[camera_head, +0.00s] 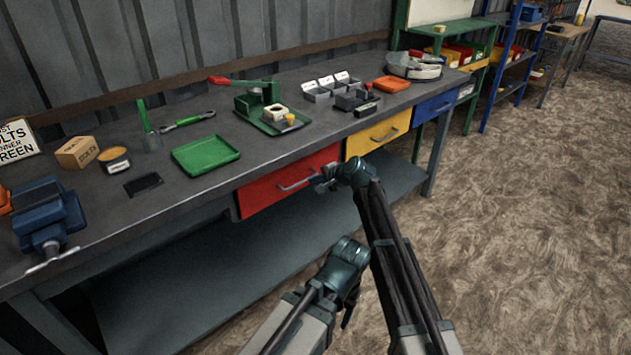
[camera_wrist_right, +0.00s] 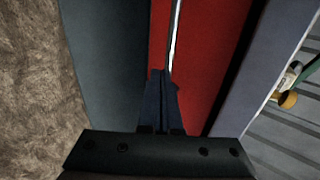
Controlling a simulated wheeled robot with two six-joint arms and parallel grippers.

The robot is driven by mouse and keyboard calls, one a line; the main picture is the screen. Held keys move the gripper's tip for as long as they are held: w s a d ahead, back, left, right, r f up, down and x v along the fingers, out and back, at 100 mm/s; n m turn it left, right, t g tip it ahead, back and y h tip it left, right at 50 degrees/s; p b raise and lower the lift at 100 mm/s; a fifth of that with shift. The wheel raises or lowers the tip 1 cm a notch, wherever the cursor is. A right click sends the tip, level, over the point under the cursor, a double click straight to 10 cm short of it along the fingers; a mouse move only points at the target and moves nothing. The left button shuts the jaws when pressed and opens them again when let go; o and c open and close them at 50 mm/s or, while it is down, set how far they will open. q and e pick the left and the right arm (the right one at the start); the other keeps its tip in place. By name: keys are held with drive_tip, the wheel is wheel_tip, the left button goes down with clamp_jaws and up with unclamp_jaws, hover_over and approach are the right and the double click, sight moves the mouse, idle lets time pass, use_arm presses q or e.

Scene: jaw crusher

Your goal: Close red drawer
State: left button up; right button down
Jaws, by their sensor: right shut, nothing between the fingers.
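The red drawer (camera_head: 270,193) is under the front edge of the workbench, left of the yellow drawer. Its front looks close to flush with the bench; a small gap cannot be judged. Its pale bar handle (camera_head: 297,182) runs across the front. My right gripper (camera_head: 322,181) is at the handle's right end. In the right wrist view the shut, empty fingers (camera_wrist_right: 162,95) are in front of the red drawer front (camera_wrist_right: 205,60), close to the handle (camera_wrist_right: 174,40). Contact cannot be told. My left arm is low in the head view; its fingers are not clear.
A yellow drawer (camera_head: 376,135) and a blue drawer (camera_head: 433,108) are to the right, both looking shut. The benchtop holds a green tray (camera_head: 205,155), a blue vise (camera_head: 48,212) and a green press (camera_head: 262,100). A lower shelf (camera_head: 200,285) lies beneath. Open floor is at right.

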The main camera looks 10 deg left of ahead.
drive_tip(key=s+d+f+p+v, duration=0.1)
drive_tip(key=p+v, duration=0.4)
drive_tip(key=v, duration=0.7)
drive_tip(key=shift+d+f, duration=0.45)
drive_tip(key=shift+s, duration=0.15)
drive_tip(key=s+d+f+n+g+h, duration=0.3)
drive_tip(key=s+d+f+n+h, duration=0.1)
drive_tip(key=s+d, duration=0.95)
drive_tip(key=s+d+f+n+g+h, duration=0.25)
drive_tip(key=s+d+f+h, duration=0.25)
drive_tip(key=s+d, duration=0.85)
drive_tip(key=s+a+n+h, duration=0.1)
drive_tip(key=s+a+n, duration=0.4)
drive_tip(key=a, duration=0.6)
wheel_tip(320, 180, up, 17)
drive_tip(key=p, duration=1.7)
drive_tip(key=shift+d+r+g+p, duration=0.2)
drive_tip(key=shift+g+p, duration=0.1)
drive_tip(key=shift+g, duration=0.15)
